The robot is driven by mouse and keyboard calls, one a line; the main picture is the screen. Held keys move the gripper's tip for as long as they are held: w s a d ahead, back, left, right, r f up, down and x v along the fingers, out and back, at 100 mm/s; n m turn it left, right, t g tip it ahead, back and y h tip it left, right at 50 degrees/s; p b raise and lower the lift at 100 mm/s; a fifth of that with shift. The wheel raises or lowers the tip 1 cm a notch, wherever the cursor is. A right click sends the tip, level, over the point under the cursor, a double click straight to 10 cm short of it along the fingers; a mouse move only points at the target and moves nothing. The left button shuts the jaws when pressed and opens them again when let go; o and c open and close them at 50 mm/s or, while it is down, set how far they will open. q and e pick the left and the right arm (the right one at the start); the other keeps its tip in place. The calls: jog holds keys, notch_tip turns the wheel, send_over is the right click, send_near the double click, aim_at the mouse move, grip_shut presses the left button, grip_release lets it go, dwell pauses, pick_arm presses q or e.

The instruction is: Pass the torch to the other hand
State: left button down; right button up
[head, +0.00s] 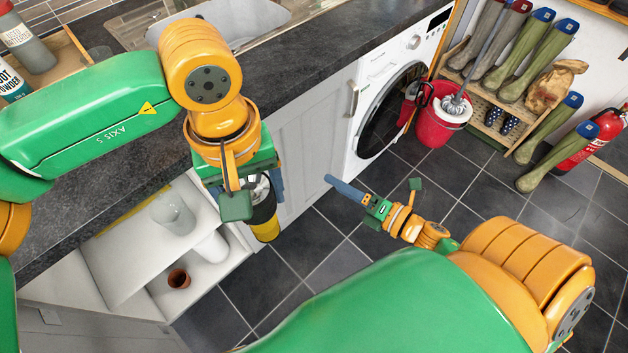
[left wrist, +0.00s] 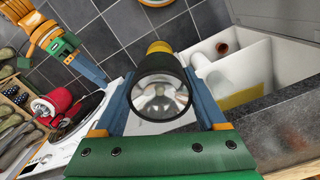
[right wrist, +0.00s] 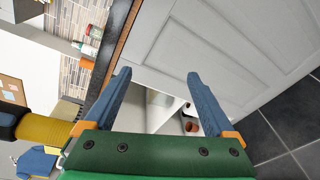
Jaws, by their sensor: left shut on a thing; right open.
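The torch (head: 263,213) is black and yellow. My left gripper (head: 262,187) is shut on it, above the floor in front of the open cupboard. In the left wrist view the torch's round lens (left wrist: 160,97) faces the camera between the two blue fingers. My right gripper (head: 340,186) is open and empty, to the right of the torch and apart from it. In the right wrist view its blue fingers (right wrist: 158,76) stand wide apart with nothing between them. The torch's yellow and black body (right wrist: 40,128) shows at the left edge there, outside the fingers.
The dark worktop (head: 300,52) with a sink runs along the back left. An open cupboard (head: 110,262) holds a glass jar and a brown pot (head: 179,278). The washing machine (head: 388,95), red mop bucket (head: 440,125) and welly rack (head: 497,127) stand further right. Floor between them is clear.

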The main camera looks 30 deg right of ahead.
jog(key=s+a+r+n+g+y, duration=0.45)
jog(key=a+r+n, duration=0.2)
jog(key=n, duration=0.45)
jog(key=s+a+r+n+g+y, duration=0.3)
jog(key=a+r+n+y, duration=0.25)
jog(key=r+n, duration=0.4)
jog(key=f+x, duration=0.2)
jog(key=x, duration=0.9)
jog(key=shift+w+n, duration=0.2)
jog(key=shift+n, duration=0.25)
grip_shut()
pick_arm(q)
grip_release()
